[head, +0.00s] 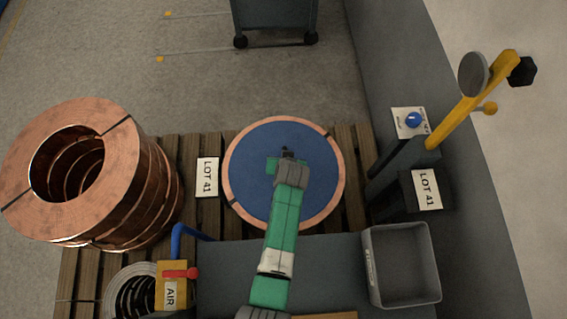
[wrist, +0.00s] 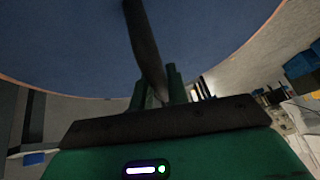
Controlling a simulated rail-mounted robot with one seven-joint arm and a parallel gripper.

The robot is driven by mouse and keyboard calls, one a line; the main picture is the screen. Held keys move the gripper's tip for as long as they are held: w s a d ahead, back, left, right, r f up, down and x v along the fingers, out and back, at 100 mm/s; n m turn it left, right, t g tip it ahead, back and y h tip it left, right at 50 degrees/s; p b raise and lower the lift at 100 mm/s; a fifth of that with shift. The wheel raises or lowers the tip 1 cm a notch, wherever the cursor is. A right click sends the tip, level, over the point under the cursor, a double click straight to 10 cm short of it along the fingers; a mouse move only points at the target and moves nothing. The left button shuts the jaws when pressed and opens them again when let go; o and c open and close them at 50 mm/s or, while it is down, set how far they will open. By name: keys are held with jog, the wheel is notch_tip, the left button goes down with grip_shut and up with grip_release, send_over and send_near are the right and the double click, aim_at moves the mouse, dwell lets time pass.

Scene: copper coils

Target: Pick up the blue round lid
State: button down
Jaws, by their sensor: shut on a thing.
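The blue round lid (head: 262,185) is a flat disc on the pallet side of the scene, with a copper-coloured ring (head: 229,178) around its edge. My gripper (head: 287,154) is over the middle of the lid. In the wrist view the blue surface (wrist: 70,40) fills the top, and a dark bar (wrist: 146,50) rises from it between my green fingers (wrist: 157,88). My gripper is shut on this bar, which looks like the lid's handle. My wrist hides part of the lid. I cannot tell whether the lid is raised.
A stack of copper coils (head: 110,200) stands left on the wooden pallet (head: 200,150). A "LOT 41" card (head: 207,177) lies between. A grey bin (head: 405,265) is at the lower right. A yellow-armed post (head: 465,110) stands at the right, and a dark cart (head: 275,18) at the back.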

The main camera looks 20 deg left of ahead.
jog(key=shift+r, duration=0.15)
notch_tip(320, 180, up, 10)
jog(key=p, duration=0.3)
jog(key=shift+p, duration=0.35)
